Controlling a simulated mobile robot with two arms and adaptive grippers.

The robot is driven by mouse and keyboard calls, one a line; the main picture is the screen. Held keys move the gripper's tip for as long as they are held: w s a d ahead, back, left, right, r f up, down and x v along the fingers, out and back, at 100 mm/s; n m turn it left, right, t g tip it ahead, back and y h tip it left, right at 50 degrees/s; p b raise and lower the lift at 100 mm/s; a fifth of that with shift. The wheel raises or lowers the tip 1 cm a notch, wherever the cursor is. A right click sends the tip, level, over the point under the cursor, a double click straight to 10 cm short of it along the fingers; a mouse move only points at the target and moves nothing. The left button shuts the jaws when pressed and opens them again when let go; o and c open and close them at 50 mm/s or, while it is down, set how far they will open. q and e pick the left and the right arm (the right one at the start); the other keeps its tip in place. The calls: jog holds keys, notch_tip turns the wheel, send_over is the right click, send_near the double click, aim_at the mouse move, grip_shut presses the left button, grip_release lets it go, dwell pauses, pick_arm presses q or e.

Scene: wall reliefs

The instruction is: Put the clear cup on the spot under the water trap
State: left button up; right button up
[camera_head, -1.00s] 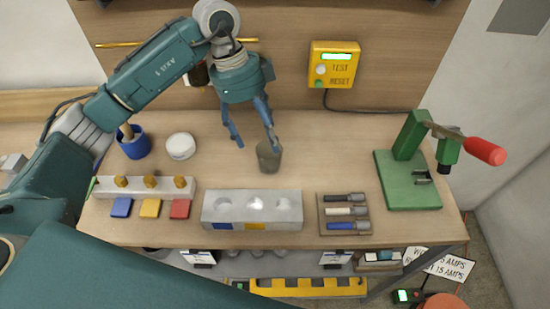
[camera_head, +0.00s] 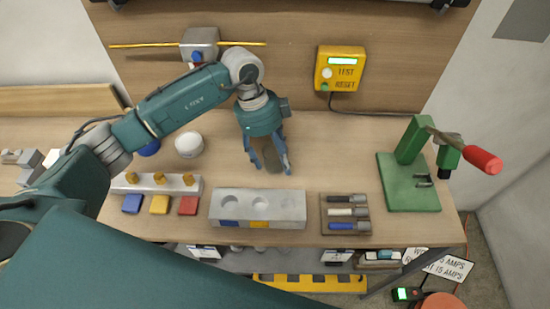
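The clear cup (camera_head: 270,156) looks like a smoky, see-through tumbler on the table behind the grey block. My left gripper (camera_head: 271,168) points down over it, with one finger on each side. I cannot tell whether the fingers press on the cup or only surround it. The water trap (camera_head: 197,52) appears to be the grey wall unit with a blue part below it, on a yellow pipe at the back left. My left arm crosses in front of the area below it, so the spot there is hidden. My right gripper is not in view.
A round white container (camera_head: 189,145) and a mostly hidden blue pot (camera_head: 149,148) stand left of the cup. A grey block with round hollows (camera_head: 290,209) lies in front. A tool tray (camera_head: 345,214) and green press (camera_head: 408,190) are right. Table right of the cup is clear.

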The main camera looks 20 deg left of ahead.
pick_arm(q)
jog(key=c, duration=0.8)
jog(key=shift+r, duration=0.1)
jog(key=shift+c, duration=0.9)
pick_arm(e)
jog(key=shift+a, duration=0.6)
